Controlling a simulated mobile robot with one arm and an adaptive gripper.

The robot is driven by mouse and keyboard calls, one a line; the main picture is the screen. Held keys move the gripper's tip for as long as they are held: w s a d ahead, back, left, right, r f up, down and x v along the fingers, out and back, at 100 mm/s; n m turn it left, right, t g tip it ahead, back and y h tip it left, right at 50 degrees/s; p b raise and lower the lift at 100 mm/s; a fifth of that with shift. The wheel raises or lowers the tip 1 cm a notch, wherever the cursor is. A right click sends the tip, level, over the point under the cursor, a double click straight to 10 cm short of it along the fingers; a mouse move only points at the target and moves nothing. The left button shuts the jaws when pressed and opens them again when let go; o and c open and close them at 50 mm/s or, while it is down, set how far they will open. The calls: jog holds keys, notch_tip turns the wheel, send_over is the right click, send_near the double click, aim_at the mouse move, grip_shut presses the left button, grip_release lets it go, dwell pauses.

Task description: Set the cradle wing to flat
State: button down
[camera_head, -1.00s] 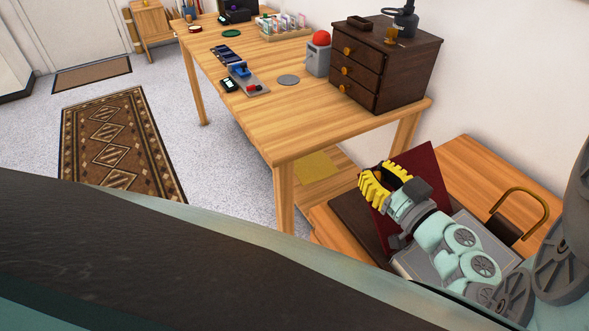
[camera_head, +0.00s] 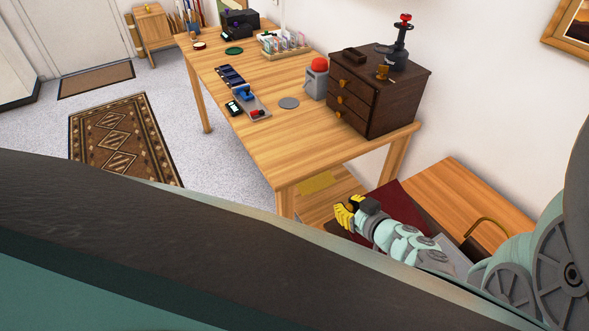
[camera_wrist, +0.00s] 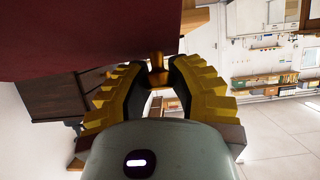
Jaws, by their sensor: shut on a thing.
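The cradle wing is a dark red panel (camera_head: 408,203) at the lower right of the head view, beside the table. It leans at a low tilt over a dark brown base; its exact angle is hard to tell. It fills the top left of the wrist view (camera_wrist: 80,35). My gripper (camera_head: 345,213) is at the panel's left side. In the wrist view, my yellow-padded fingers (camera_wrist: 156,78) are closed around a brass knob (camera_wrist: 157,62) at the panel's edge. My arm hides part of the cradle in the head view.
A wooden table (camera_head: 262,150) holds a dark drawer cabinet (camera_head: 380,95), a grey box with a red dome (camera_head: 316,78) and small items. A lower wooden bench (camera_head: 465,190) with a curved handle (camera_head: 487,226) lies right of the cradle. A framed print (camera_head: 568,30) hangs on the wall.

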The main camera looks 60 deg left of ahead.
jog(key=shift+w+a+f+h+p, duration=0.1)
jog(key=shift+a+f+h+p, duration=0.35)
jog(key=shift+f+h+p, duration=0.25)
jog(key=shift+w+a+f+h+p, duration=0.1)
jog(key=shift+a+f+h+p, duration=0.35)
jog(key=shift+f, duration=0.35)
jog(key=shift+a+f+h+b, duration=0.2)
jog(key=shift+f+h+b, duration=0.2)
jog(key=shift+f+h, duration=0.75)
jog(key=shift+s+f, duration=0.1)
jog(key=shift+f, duration=0.2)
jog(key=c, duration=0.8)
grip_release()
jog(key=shift+r, duration=0.15)
